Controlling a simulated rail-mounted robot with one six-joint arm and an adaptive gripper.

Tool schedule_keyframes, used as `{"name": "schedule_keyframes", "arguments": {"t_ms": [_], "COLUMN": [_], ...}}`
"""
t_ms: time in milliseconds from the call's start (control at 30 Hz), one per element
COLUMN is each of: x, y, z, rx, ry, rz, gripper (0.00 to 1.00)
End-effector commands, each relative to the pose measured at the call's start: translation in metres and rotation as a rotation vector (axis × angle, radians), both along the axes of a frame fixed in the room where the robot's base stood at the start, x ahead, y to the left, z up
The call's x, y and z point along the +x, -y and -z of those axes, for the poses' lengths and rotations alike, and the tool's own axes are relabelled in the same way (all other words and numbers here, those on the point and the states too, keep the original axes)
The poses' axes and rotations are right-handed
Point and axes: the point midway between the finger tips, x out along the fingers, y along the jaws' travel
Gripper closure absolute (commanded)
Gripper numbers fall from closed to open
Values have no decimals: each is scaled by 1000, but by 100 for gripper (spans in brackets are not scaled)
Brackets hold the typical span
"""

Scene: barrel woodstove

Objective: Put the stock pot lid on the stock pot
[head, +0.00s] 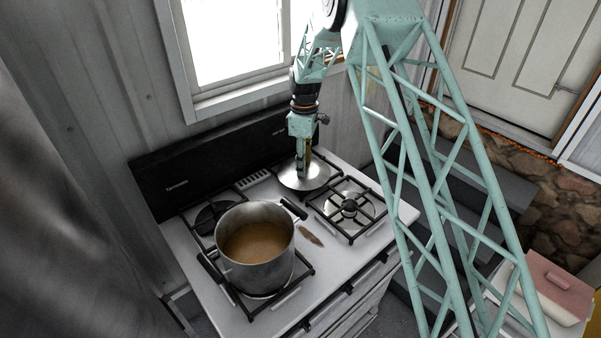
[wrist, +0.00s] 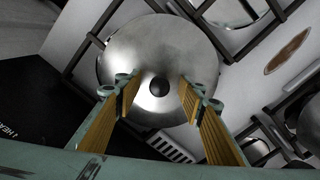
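The stock pot (head: 262,270) is a tall metal pot with dark handles and brown liquid inside. It stands open on the front left burner in the head view. The stock pot lid (head: 322,179) is a round metal disc at the back right of the stove. In the wrist view the lid (wrist: 150,48) has a dark round knob at its middle. My gripper (head: 304,174) points down over the lid. In the wrist view my gripper (wrist: 158,90) is open, with its fingers on either side of the knob; contact is not visible.
The white stove (head: 380,248) has black grates and a black back panel (head: 170,182). The front right burner (head: 349,206) is empty. A brown spoon rest-like object (head: 310,235) lies between the front burners. A window and wall rise behind.

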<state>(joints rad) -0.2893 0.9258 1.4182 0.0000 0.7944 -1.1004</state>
Motion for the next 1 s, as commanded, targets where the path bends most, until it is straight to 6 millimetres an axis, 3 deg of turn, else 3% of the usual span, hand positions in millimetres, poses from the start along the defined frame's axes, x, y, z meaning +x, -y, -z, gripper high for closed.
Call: {"name": "schedule_keyframes", "arguments": {"t_ms": [333, 1000], "x": [-3, -6], "y": [1, 2], "z": [7, 4], "rx": [-3, -4], "ry": [-8, -15], "rz": [0, 0], "gripper": [100, 100]}}
